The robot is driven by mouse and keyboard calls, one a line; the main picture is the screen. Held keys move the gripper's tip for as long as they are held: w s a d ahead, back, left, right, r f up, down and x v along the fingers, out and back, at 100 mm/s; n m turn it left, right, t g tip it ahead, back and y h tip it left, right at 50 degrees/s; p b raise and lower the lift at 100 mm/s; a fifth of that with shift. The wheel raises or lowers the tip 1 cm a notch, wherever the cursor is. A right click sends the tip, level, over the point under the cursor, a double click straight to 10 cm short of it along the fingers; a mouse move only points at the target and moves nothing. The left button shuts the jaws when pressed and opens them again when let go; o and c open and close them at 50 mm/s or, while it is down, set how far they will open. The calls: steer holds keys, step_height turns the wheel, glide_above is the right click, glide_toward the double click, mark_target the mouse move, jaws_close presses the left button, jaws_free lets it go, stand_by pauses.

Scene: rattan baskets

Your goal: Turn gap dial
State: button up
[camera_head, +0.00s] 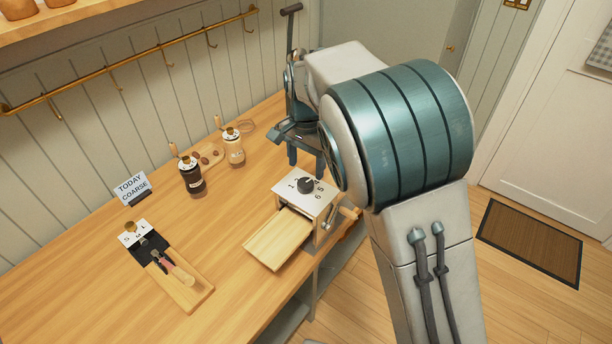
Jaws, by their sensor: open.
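The gap dial (305,184) is a round black knob on the pale top of a small wooden box mill (327,210). Numbers, among them 1, 4, 5 and 6, are printed around it. Its pointer is too small to read. My gripper (306,168) is open and empty, its two dark fingers pointing down. The fingertips show just above the dial in the picture, near the mill's far edge; the exact height gap is unclear. A small card (132,187) reads "TODAY COARSE". My large arm joint hides the area to the right of the mill.
A wooden drawer or tray (278,240) juts from the mill's front left. A dark jar (192,178) and a lighter jar (233,148) stand at the back. A board with scoops (180,285) lies front left. A brass rail (130,60) runs along the wall.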

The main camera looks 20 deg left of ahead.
mark_target(306, 182)
steer(key=shift+f, duration=2.6)
steer(key=c, duration=1)
